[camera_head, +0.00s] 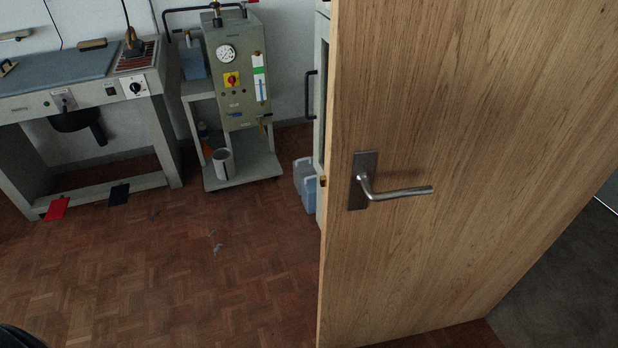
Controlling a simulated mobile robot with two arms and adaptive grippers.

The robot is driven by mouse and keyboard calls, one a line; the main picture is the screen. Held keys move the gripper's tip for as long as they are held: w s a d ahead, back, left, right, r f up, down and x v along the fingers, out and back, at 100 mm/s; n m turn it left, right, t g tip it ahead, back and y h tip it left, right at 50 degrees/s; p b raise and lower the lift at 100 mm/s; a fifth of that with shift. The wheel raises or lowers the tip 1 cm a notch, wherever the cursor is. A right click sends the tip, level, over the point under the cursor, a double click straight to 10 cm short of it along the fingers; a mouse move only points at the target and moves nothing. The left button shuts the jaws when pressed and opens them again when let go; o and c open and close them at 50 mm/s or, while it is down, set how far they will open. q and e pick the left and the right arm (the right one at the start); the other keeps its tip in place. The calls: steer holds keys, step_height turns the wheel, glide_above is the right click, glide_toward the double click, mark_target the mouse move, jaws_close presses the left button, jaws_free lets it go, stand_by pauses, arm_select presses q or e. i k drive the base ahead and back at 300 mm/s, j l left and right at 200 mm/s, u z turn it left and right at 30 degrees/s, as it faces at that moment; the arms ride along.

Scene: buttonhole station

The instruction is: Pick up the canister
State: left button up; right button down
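A pale blue canister (307,187) stands on the floor in the head view, just left of the open door. Its right side is hidden behind the cabinet and door edge. I cannot tell from the picture which of the two the task means. Neither of my grippers is in view.
A wooden door (470,120) with a metal lever handle (395,191) fills the right half. An ironing table (60,85) and a steam unit (238,75) stand along the wall. A pale bucket (222,164) sits on its lower shelf.

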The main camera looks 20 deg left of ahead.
mark_target(303, 167)
steer(key=i+j, duration=0.1)
steer(key=j, duration=0.3)
steer(key=i+j, duration=0.1)
steer(key=j, duration=0.25)
steer(key=j+u, duration=0.1)
steer(key=j, duration=0.3)
steer(key=i+j, duration=0.15)
steer(key=j, duration=0.2)
steer(key=i+j+u, duration=0.1)
steer(key=j, duration=0.3)
steer(key=i+j, duration=0.15)
steer(key=j, duration=0.2)
